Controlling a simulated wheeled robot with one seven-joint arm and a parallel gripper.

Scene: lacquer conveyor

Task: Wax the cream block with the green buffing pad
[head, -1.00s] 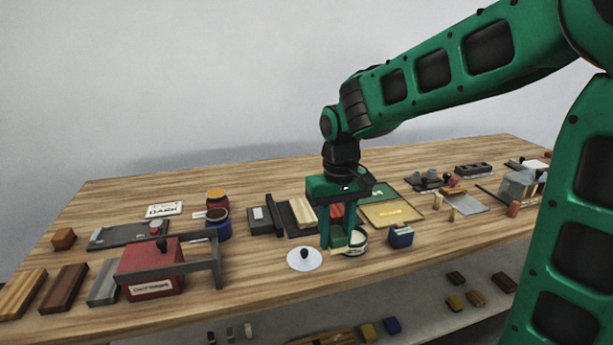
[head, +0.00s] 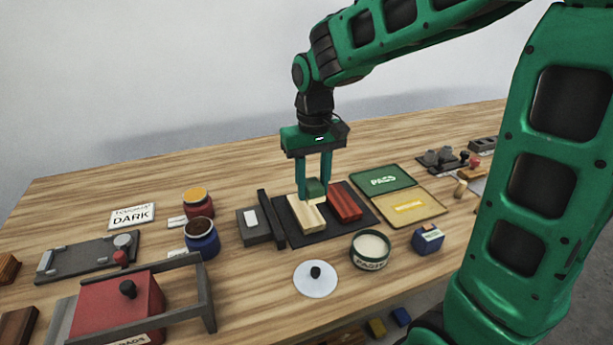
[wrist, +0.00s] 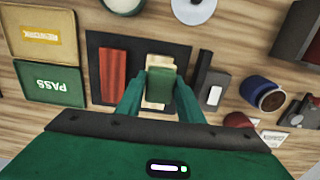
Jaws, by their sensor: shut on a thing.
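My gripper (head: 314,188) is shut on the green buffing pad (head: 316,186). The cream block (head: 306,216) lies on a dark mat (head: 333,228), left of a red-brown block (head: 345,203). The pad is over the far part of the cream block in the head view. In the wrist view the pad (wrist: 160,97) covers much of the cream block (wrist: 160,61), whose ends show beyond it. I cannot tell whether pad and block touch. The open paste tin (head: 370,251) with pale contents stands in front of the mat.
A white lid with a black knob (head: 316,279) lies left of the tin. A grey tool with a dark bar (head: 256,227) is left of the mat. Green PASS (head: 384,181) and yellow REWORK (head: 410,207) trays are to the right. A blue box (head: 428,239) stands near the front.

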